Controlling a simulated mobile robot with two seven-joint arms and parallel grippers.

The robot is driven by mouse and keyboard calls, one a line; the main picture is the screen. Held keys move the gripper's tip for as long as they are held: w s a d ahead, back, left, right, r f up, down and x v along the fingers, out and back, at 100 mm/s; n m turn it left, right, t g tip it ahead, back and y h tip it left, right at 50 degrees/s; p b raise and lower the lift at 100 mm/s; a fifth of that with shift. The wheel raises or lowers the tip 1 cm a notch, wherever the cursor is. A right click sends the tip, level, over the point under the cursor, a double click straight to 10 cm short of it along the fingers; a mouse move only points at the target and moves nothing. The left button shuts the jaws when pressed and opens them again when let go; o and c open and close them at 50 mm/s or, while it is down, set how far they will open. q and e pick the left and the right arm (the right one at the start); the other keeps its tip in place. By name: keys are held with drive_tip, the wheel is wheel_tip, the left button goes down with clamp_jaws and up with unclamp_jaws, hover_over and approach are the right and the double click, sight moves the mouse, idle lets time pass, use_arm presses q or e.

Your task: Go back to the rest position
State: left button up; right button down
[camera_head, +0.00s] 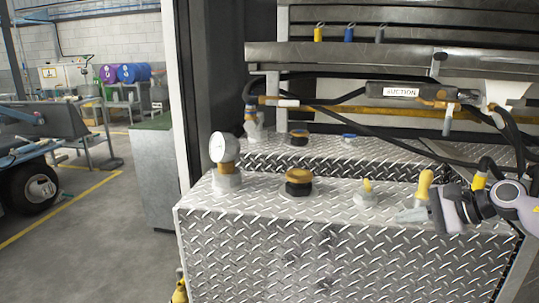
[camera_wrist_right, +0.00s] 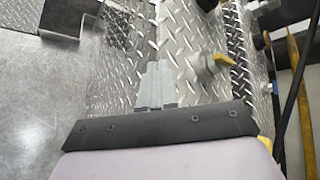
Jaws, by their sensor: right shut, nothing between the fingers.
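My right gripper (camera_head: 406,216) is at the right of the head view, above the front right part of the diamond-plate top. Its two grey fingers are together with nothing between them. The fingers also show in the right wrist view (camera_wrist_right: 155,84), pointing over the diamond plate beside a small yellow-handled valve (camera_wrist_right: 213,66). That valve (camera_head: 367,187) stands just left of the fingertips in the head view. I cannot tell how far above the plate the fingertips are. My left gripper is not in view.
The diamond-plate cabinet (camera_head: 330,260) carries a pressure gauge (camera_head: 218,150), an orange-and-black knob (camera_head: 299,182) and a yellow handle (camera_head: 424,186) close behind my right gripper. Black hoses and a "SUCTION" labelled handle (camera_head: 402,92) lie behind. Open floor (camera_head: 110,235) is at the left.

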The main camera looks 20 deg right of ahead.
drive_tip(key=s+a+f+m+t+y, duration=0.1)
drive_tip(key=s+a+f+m+t, duration=0.15)
drive_tip(key=a+f+m, duration=0.55)
drive_tip(key=s+a+f+m+t+y, duration=0.1)
drive_tip(key=a+f+m+t+y, duration=0.2)
drive_tip(key=a+m, duration=0.85)
drive_tip(key=s+a+f+m+g+h, duration=0.3)
drive_tip(key=s+f+m, duration=0.6)
drive_tip(key=m, duration=0.7)
drive_tip(key=s+a+f+m+g+h, duration=0.25)
drive_tip(key=s+f+m+h, duration=0.5)
drive_tip(key=m, duration=0.95)
use_arm(q)
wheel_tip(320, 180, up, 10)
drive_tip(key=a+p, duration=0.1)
drive_tip(key=p, duration=1.1)
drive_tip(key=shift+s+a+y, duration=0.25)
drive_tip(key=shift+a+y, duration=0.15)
use_arm(e)
wheel_tip(320, 180, up, 8)
drive_tip(key=s+t+y, duration=0.1)
drive_tip(key=s, duration=0.1)
drive_tip(key=shift+s+d+r, duration=0.15)
drive_tip(key=shift+s+d, duration=0.2)
drive_tip(key=shift+s, duration=0.05)
drive_tip(key=shift+y, duration=0.25)
